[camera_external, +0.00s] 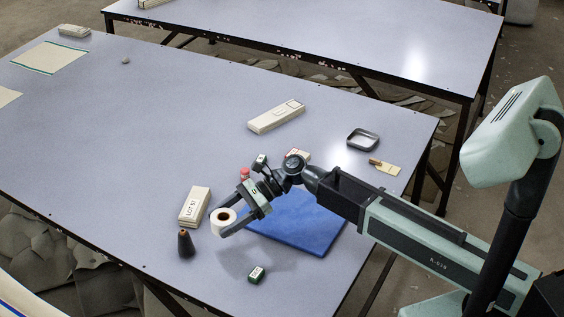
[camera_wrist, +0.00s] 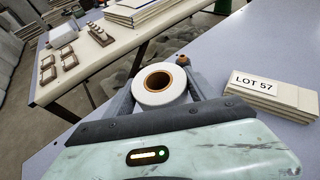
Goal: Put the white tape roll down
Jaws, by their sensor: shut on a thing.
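The white tape roll (camera_external: 223,220) has a brown core and sits between the fingers of my gripper (camera_external: 226,222). My gripper is shut on it and appears to hold it above the grey table (camera_external: 120,130). In the wrist view the roll (camera_wrist: 159,84) is at the middle, with a grey finger of my gripper (camera_wrist: 160,92) on each side. Its round face and brown-lined hole face the camera. The underside of the roll is hidden in the wrist view.
A stack marked LOT 57 (camera_external: 194,206) stands just left of the roll, and a dark cone (camera_external: 186,243) stands below it. The table's left middle is clear.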

